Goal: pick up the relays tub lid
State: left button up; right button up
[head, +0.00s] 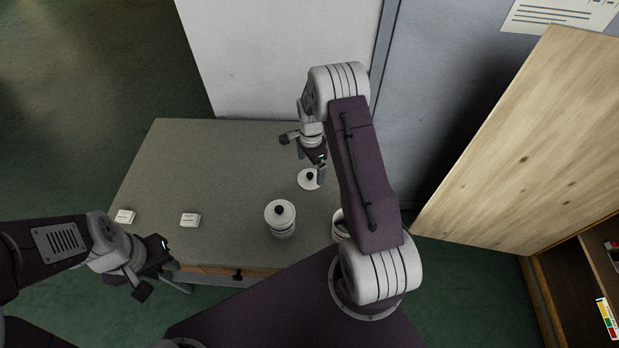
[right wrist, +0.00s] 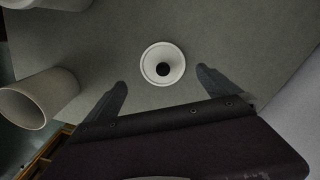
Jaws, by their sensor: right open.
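A round white lid with a black knob (head: 308,179) lies flat on the table, knob up. In the right wrist view the lid (right wrist: 150,77) sits just beyond and between my fingertips, apart from both. My right gripper (head: 320,170) is open and empty above the lid, partly covering it in the head view. An open white tub (head: 338,221) stands near the table's front right, mostly hidden by my arm; it also shows in the right wrist view (right wrist: 40,100). My left gripper (head: 165,284) hangs by the front left edge; its jaw opening is unclear. No label naming the relays is readable.
A white tub with its lid on (head: 282,231) stands left of the open tub. The grey table (head: 200,160) is clear at the back left. A wooden panel (head: 530,150) rises at the right.

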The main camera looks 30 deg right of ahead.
aim_at(310, 174)
jog(key=shift+w+a+f, duration=0.15)
jog(key=shift+w+f, duration=0.15)
jog(key=shift+f, duration=0.65)
jog(key=f, duration=0.2)
jog(key=f+p, duration=0.1)
jog(key=f, duration=0.1)
jog(key=shift+s+d, duration=0.1)
jog(key=shift+d, duration=0.1)
jog(key=shift+f, duration=0.15)
jog(key=c, duration=1)
pick_arm(q)
jog(key=shift+w+r, duration=0.2)
jog(key=shift+r, duration=0.5)
pick_arm(e)
jog(key=shift+c, duration=1.2)
